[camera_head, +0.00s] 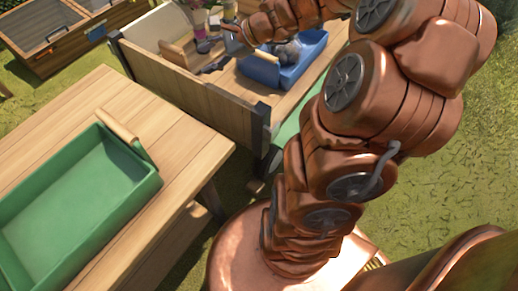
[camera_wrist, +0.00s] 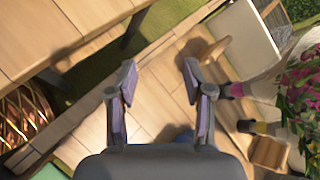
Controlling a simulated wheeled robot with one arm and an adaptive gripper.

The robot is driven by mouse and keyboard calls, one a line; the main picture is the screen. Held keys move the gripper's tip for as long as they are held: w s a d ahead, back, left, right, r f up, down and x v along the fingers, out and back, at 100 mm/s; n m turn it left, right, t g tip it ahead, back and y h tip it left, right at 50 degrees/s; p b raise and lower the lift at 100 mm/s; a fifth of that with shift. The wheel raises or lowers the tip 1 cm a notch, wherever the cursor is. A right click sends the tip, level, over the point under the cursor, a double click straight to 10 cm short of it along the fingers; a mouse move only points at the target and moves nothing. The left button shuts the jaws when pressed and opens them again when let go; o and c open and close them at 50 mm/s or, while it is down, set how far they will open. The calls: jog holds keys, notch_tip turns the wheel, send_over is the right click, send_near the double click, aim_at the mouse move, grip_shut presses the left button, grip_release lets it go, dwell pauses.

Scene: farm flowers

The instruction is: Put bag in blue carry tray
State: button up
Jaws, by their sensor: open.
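The blue carry tray (camera_head: 290,72) stands on the wooden cart in the head view, with a wooden handle at its near left end. A grey, lumpy thing (camera_head: 288,50) lies in it and looks like the bag, but it is too small to be sure. My gripper (camera_wrist: 160,76) is open and empty above the cart's plank floor, to the left of the blue tray in the head view. In the wrist view only a small blue patch (camera_wrist: 184,136) shows beside the gripper, and no bag is visible there.
A white tray (camera_wrist: 245,42) with a wooden handle stands on the cart, near pink flowers (camera_wrist: 303,80). A wooden table (camera_head: 150,100) bears a green tray (camera_head: 80,200). The cart's plank side (camera_head: 185,92) stands between table and cart floor.

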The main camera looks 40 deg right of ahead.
jog(key=s+a+n+g, duration=0.1)
jog(key=s+a+n, duration=0.1)
jog(key=a, duration=0.1)
jog(key=s+a+f+n+g, duration=0.1)
jog(key=s+a+n, duration=0.1)
jog(key=a, duration=0.1)
jog(key=s+a+n+g, duration=0.2)
jog(key=a, duration=0.2)
jog(key=shift+s+f, duration=0.25)
jog(key=shift+s, duration=0.15)
jog(key=s+a+n+g, duration=0.1)
jog(key=s, duration=0.1)
jog(key=s+a+f+n+g, duration=0.1)
jog(key=s+a+n, duration=0.1)
jog(key=s, duration=0.1)
jog(key=s+a+f+n+g, duration=0.1)
jog(key=s+n, duration=0.1)
jog(key=s, duration=0.1)
jog(key=shift+s+a+h, duration=0.1)
jog(key=shift+a+h, duration=0.1)
jog(key=shift+h, duration=0.2)
jog(key=s+d+n+g+h, duration=0.2)
jog(key=s+n, duration=0.3)
jog(key=s, duration=0.3)
jog(key=s+d+f+n+g+h, duration=0.1)
jog(key=s+d+n+g+h, duration=0.1)
jog(key=s, duration=0.7)
jog(key=shift+d+f+n+g+h, duration=0.25)
jog(key=shift+d+n+g+h, duration=0.2)
jog(key=shift+n+h, duration=0.95)
